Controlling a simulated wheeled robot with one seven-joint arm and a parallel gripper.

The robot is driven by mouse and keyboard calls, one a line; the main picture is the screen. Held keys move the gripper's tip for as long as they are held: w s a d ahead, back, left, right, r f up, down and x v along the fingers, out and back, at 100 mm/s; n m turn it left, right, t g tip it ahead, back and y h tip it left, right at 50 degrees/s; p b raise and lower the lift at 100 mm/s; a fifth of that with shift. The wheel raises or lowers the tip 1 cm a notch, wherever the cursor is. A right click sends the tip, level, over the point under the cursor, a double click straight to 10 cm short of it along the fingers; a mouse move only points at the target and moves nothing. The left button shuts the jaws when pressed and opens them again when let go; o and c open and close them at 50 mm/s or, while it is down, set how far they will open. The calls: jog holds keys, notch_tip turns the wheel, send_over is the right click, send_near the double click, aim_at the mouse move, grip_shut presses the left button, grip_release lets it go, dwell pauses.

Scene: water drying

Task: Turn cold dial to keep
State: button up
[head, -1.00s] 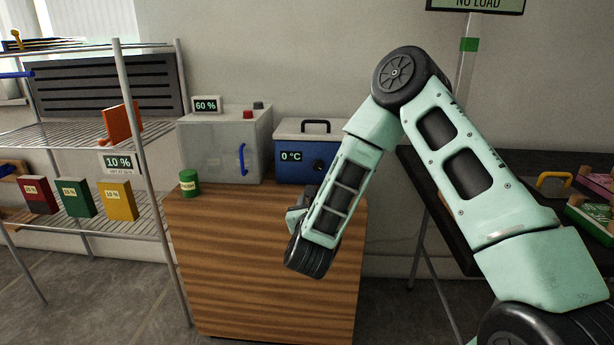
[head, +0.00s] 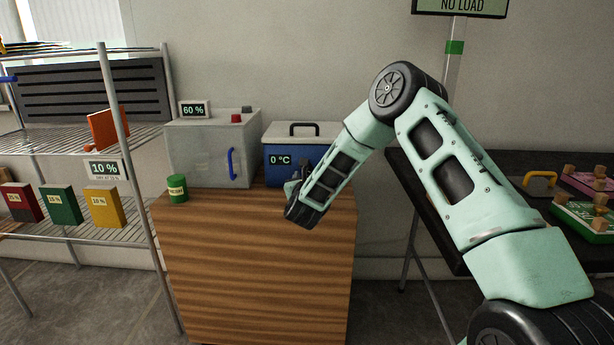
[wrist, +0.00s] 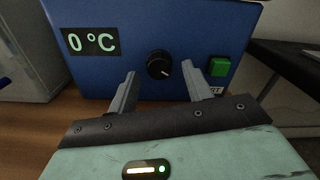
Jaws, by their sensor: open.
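The blue cold box (head: 282,152) with a light lid and black handle stands on the wooden cabinet, and its display reads 0 °C. In the wrist view, its black cold dial (wrist: 159,65) is on the blue front panel, with a white pointer mark toward the lower right. My gripper (wrist: 158,82) is open, one finger to the left of the dial and one to the right. The fingers look apart from the dial; how far they are from the panel is hard to tell. In the head view my arm hides the dial.
A green button (wrist: 218,67) sits right of the dial, close to the right finger. A grey box (head: 205,150) reading 60 % stands to the left. A green canister (head: 177,188) is on the cabinet (head: 255,260). A dark table (head: 480,175) stands at right.

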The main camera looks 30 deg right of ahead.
jog(key=shift+w+d, duration=0.1)
jog(key=shift+w, duration=0.05)
jog(key=shift+c, duration=0.3)
jog(key=c, duration=0.9)
